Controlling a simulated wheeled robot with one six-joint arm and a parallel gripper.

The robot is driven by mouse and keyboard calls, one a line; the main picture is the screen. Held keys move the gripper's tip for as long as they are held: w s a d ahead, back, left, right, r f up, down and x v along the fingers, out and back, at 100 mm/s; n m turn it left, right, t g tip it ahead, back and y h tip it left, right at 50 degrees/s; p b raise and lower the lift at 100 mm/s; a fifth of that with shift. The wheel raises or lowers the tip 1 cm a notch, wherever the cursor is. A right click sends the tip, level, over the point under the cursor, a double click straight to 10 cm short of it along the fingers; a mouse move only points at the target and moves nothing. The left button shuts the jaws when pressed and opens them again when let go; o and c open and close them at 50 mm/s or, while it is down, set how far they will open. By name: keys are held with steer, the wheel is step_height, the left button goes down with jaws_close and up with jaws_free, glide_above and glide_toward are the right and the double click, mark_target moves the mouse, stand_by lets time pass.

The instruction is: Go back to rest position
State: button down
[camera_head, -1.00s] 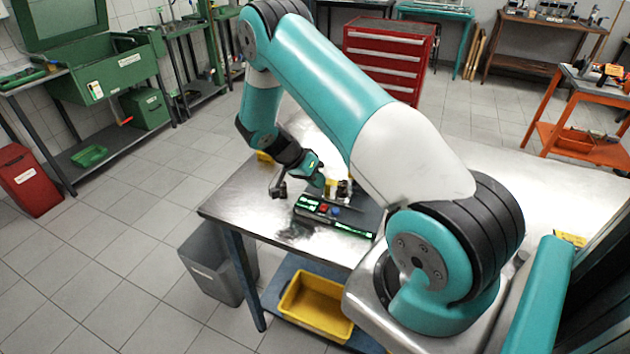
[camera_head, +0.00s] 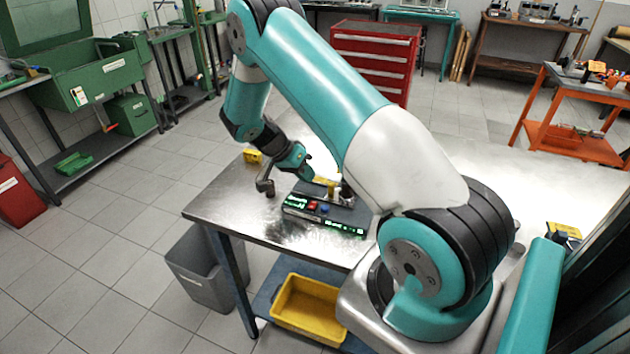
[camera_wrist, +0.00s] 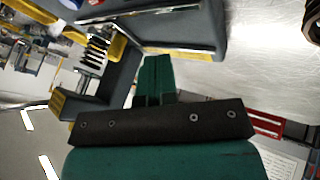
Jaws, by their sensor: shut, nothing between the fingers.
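My gripper (camera_head: 303,165) is over the far left part of the metal worktable (camera_head: 225,205), just above and behind a dark grey tray (camera_head: 345,232). The grey tray (camera_wrist: 205,45) with yellow corners lies beyond the fingers in that view. A small dark part (camera_head: 265,182) stands on the table left of the tray. My own arm hides part of the table.
A yellow block (camera_head: 252,156) sits at the table's far edge. A yellow bin (camera_head: 308,305) is on the lower shelf, and a grey bin (camera_head: 200,270) stands on the floor. A red drawer cabinet (camera_head: 372,62) is behind. Tiled floor at left is open.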

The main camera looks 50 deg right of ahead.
steer(key=b+v, duration=0.2)
steer(key=v, duration=0.7)
steer(key=shift+r, duration=0.15)
